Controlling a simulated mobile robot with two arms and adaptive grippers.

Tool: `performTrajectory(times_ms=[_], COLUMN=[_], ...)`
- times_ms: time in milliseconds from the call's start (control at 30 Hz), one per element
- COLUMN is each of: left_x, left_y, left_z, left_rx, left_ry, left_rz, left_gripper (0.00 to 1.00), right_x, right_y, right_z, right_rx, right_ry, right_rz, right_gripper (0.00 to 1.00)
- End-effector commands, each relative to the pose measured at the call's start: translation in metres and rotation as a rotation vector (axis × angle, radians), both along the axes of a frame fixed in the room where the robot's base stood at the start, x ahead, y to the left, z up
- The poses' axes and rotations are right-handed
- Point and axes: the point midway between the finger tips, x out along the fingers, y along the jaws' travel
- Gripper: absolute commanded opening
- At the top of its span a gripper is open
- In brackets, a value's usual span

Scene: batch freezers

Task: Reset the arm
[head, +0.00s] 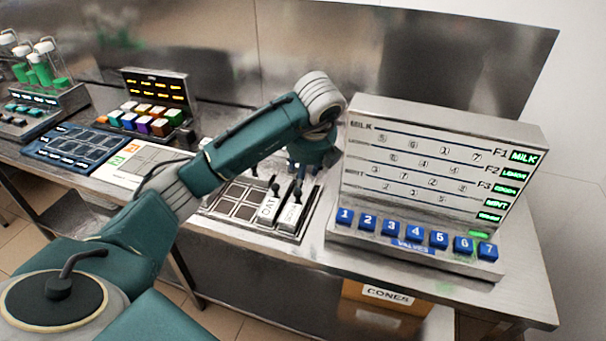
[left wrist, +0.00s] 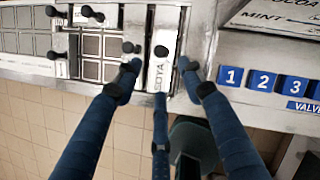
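My left arm reaches in from the left in the head view. Its gripper (head: 305,165) hangs over the right end of a metal tray of square compartments (head: 225,207), its fingers partly hidden by the arm. In the left wrist view the gripper (left wrist: 160,75) is open, with its blue fingers spread. A white block labelled SOYA (left wrist: 158,72) with a black knob lies between and beyond the fingertips. I cannot tell whether any finger touches it. The SOYA block also shows in the head view (head: 292,216), beside a white OAT block (head: 267,212). My right gripper is not in view.
A valve panel (head: 430,165) with several numbered blue buttons stands close on the right. A box of coloured blocks (head: 150,112), a dark blue tray (head: 72,147) and a rack of green tubes (head: 38,75) stand to the left. A CONES box (head: 390,297) sits below the bench.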

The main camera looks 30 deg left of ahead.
Motion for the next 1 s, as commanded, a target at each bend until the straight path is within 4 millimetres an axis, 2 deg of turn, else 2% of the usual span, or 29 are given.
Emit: performTrajectory(times_ms=[200,667,733,767,867,967,1000], left_x=[-0.003,-0.003,-0.002,-0.001,0.003,0.004,0.001], left_y=[-0.003,-0.003,-0.009,-0.014,-0.049,-0.111,-0.142], left_z=[0.010,0.010,0.007,0.004,-0.011,-0.029,-0.034], left_rx=[0.001,-0.001,-0.013,-0.026,-0.111,-0.268,-0.348], left_ry=[-0.001,0.001,0.000,-0.001,-0.013,-0.041,-0.060], left_rz=[0.000,-0.001,-0.017,-0.033,-0.135,-0.296,-0.367], left_gripper=[0.40,0.40,0.40,0.40,0.40,0.40,0.40], right_x=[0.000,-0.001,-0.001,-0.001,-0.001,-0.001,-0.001], right_y=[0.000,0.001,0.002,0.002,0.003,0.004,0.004], right_z=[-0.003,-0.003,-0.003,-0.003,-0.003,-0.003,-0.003], right_rx=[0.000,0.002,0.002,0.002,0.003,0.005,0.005], right_ry=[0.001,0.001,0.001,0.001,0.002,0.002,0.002], right_rz=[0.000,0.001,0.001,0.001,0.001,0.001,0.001], right_gripper=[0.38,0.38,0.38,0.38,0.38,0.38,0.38])
